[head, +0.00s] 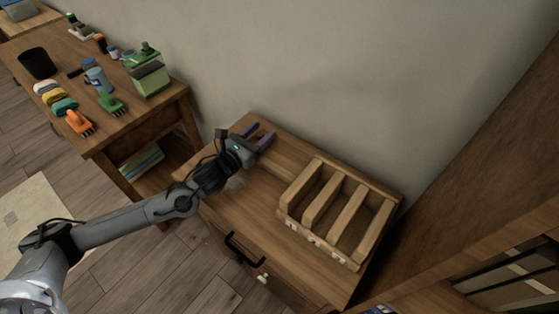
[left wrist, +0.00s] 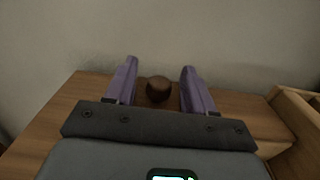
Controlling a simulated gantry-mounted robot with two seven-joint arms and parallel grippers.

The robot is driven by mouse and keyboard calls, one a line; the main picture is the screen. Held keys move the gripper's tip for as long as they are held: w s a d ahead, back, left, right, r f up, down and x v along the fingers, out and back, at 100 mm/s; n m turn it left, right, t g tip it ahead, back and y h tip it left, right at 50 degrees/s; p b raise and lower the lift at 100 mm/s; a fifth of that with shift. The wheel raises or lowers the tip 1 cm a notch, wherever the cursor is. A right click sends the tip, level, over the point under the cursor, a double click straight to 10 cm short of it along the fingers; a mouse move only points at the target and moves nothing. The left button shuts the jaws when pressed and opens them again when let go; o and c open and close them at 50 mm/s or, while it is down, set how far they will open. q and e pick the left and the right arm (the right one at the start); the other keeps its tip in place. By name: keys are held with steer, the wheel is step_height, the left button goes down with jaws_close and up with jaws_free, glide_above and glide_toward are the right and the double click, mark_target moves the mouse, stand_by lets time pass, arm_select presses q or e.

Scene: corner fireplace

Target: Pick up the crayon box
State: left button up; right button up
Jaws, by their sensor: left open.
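I cannot pick out a crayon box for certain in either view. My left gripper (head: 259,136) is over the back left part of a wooden cabinet top (head: 255,195), its purple fingers apart. In the left wrist view the open fingers (left wrist: 159,88) point toward the wall. A small round dark brown object (left wrist: 158,90) shows in the gap between them. It is not clearly seen in the head view, and I cannot tell whether it touches a finger. My right gripper is not in view.
A slotted wooden organizer (head: 293,207) stands on the cabinet's right side; its slots look empty. A wall is behind; tall wooden furniture (head: 470,165) is right.

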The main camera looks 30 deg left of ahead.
arm_select(q)
steer(key=shift+c, duration=0.3)
jaws_close()
steer(key=shift+a+r, duration=0.1)
steer(key=shift+r, duration=0.05)
